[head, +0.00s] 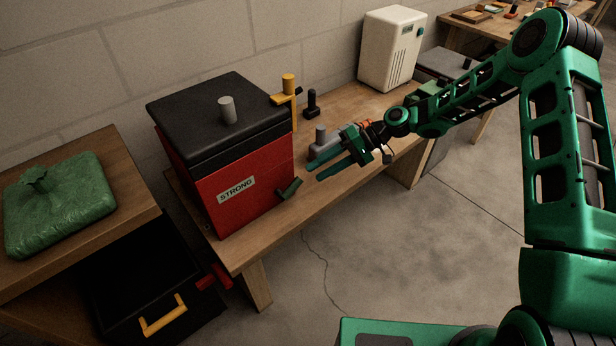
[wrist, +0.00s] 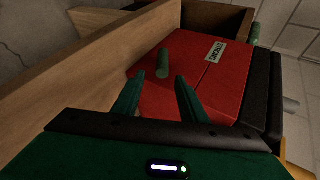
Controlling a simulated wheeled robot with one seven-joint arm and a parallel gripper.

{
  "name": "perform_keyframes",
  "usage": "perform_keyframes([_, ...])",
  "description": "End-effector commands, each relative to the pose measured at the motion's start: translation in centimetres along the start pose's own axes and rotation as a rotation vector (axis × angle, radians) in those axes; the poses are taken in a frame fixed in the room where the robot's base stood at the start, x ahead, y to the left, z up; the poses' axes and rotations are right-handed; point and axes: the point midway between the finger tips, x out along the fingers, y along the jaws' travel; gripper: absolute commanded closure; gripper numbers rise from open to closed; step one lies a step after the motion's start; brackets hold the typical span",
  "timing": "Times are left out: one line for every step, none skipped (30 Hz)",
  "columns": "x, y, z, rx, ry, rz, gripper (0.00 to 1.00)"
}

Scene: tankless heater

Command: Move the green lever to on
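The green lever (head: 289,189) sticks out from the lower right part of the red heater box (head: 240,180) marked STRONG. In the wrist view the lever (wrist: 163,63) stands out from the red face, ahead of the gap between my fingertips. My gripper (head: 314,172) is open and empty, just right of the lever in the head view, with its fingers pointing toward the box. In the wrist view both fingers of my gripper (wrist: 160,78) are apart, and no contact with the lever shows.
The heater stands on a wooden bench (head: 330,195) with a black lid (head: 215,110) on top. A grey-knobbed fixture (head: 321,137), a small black one (head: 312,104) and a yellow valve (head: 289,88) are nearby. A green bag (head: 60,205) lies on the left table. Bench front is open floor.

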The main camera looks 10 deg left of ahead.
Motion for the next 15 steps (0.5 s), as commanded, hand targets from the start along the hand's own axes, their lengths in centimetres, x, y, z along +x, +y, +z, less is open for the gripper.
perform_keyframes([-0.7,0.0,-0.1,0.000,0.002,0.000,0.61])
perform_keyframes([-1.0,0.0,-0.1,0.000,0.003,0.000,0.61])
perform_keyframes([-1.4,0.0,-0.1,0.000,0.003,0.000,0.61])
perform_keyframes([-1.6,0.0,-0.1,0.000,0.002,0.000,0.61])
perform_keyframes([-1.8,0.0,-0.1,0.000,0.002,0.000,0.61])
perform_keyframes([-2.0,0.0,-0.1,0.000,0.001,0.000,0.61])
perform_keyframes([-2.1,0.0,-0.1,0.000,0.001,0.000,0.61])
perform_keyframes([-2.1,0.0,-0.1,0.000,0.001,0.000,0.61])
perform_keyframes([-2.2,0.0,-0.1,0.000,0.001,0.000,0.61])
perform_keyframes([-2.2,0.0,-0.1,0.000,0.001,0.000,0.61])
perform_keyframes([-2.2,0.0,-0.1,0.000,0.001,0.000,0.61])
perform_keyframes([-2.2,0.0,-0.1,0.000,0.001,0.000,0.61])
perform_keyframes([-2.2,0.0,-0.1,0.000,0.000,0.000,0.61])
perform_keyframes([-2.2,0.0,-0.1,0.000,0.000,0.000,0.61])
perform_keyframes([-2.2,0.0,-0.1,0.000,0.001,0.000,0.61])
